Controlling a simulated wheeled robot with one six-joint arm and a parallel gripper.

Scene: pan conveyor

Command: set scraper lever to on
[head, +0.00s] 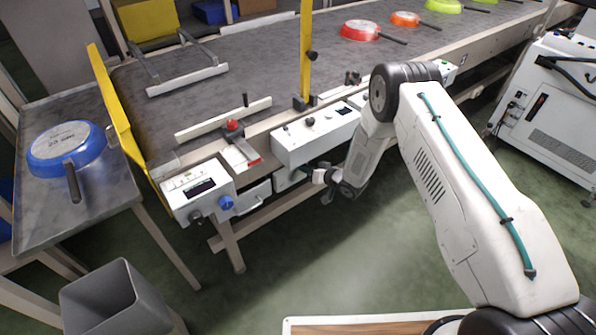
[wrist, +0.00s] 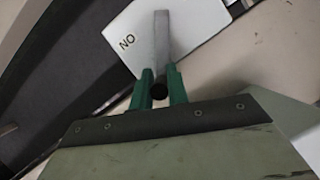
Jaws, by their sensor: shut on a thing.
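The scraper lever (wrist: 162,38) is a grey bar with a dark round end, in the wrist view. It rises from a white panel (wrist: 125,22) with a printed word that reads as ON upside down, left of the lever. My gripper (wrist: 159,84) has its green fingers closed on either side of the lever near its dark end. In the head view my gripper (head: 322,174) is at the conveyor's front side, below the white control box (head: 315,137). The lever cannot be made out there.
The conveyor belt (head: 270,62) carries several coloured pans at the far right. A blue pan (head: 66,146) lies on the side table at left. A grey bin (head: 115,300) stands front left.

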